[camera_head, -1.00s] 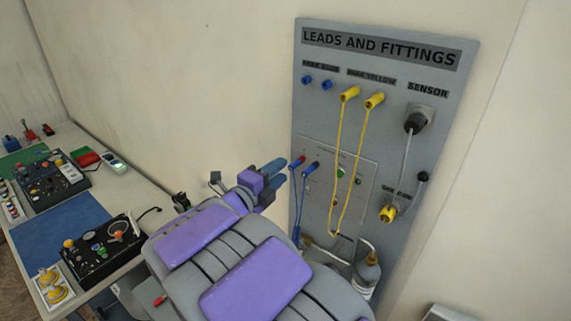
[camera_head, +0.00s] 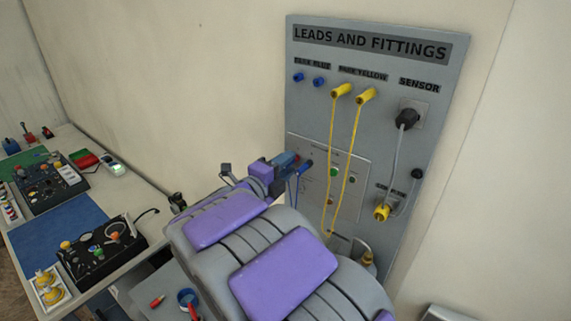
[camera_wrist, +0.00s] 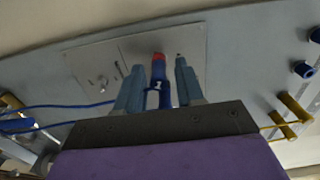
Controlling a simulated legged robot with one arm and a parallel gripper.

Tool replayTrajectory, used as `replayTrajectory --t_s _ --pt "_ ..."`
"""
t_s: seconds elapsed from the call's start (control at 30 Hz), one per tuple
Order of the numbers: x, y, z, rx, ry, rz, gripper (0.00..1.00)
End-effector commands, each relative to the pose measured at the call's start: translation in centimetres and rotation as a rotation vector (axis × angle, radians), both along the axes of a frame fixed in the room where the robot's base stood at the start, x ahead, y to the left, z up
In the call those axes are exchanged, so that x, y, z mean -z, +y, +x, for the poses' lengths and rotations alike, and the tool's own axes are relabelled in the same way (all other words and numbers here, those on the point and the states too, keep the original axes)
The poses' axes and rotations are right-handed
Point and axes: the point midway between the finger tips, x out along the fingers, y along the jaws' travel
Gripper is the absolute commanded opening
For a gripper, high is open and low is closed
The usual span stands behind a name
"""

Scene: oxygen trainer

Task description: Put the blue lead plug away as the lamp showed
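A blue lead plug marked 1 (camera_wrist: 159,86) points at a red-ended socket on the small inset panel (camera_wrist: 110,50). My gripper (camera_wrist: 158,85) is open around this plug, one finger on each side, with narrow gaps showing. In the head view my gripper (camera_head: 284,162) is at the inset panel's left side and partly hides the plug. A second blue plug (camera_head: 305,167) is just right of it. Blue leads (camera_wrist: 60,108) run from the plugs. Under the PARK BLUE label, two blue sockets (camera_head: 299,77) (camera_head: 318,82) are empty.
Two yellow plugs (camera_head: 342,90) sit under PARK YELLOW, their leads hanging across the inset panel. A green round part (camera_head: 334,172) is on that panel. A black sensor plug (camera_head: 407,118) is at right. A bench with trainer boxes (camera_head: 100,247) stands left.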

Motion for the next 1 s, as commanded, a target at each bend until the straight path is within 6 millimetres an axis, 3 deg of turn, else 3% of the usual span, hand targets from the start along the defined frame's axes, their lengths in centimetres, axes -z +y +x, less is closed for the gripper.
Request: replayTrajectory --t_s 0.4,0.8,0.97,1.0 --pt "0.1 1.6 0.0 0.0 0.002 -0.014 0.37" --pt "0.1 0.1 0.0 0.001 0.0 -0.002 0.37" --pt "0.1 0.5 0.0 0.001 0.001 -0.004 0.37" --pt "0.2 0.8 0.0 0.001 0.001 -0.007 0.33"
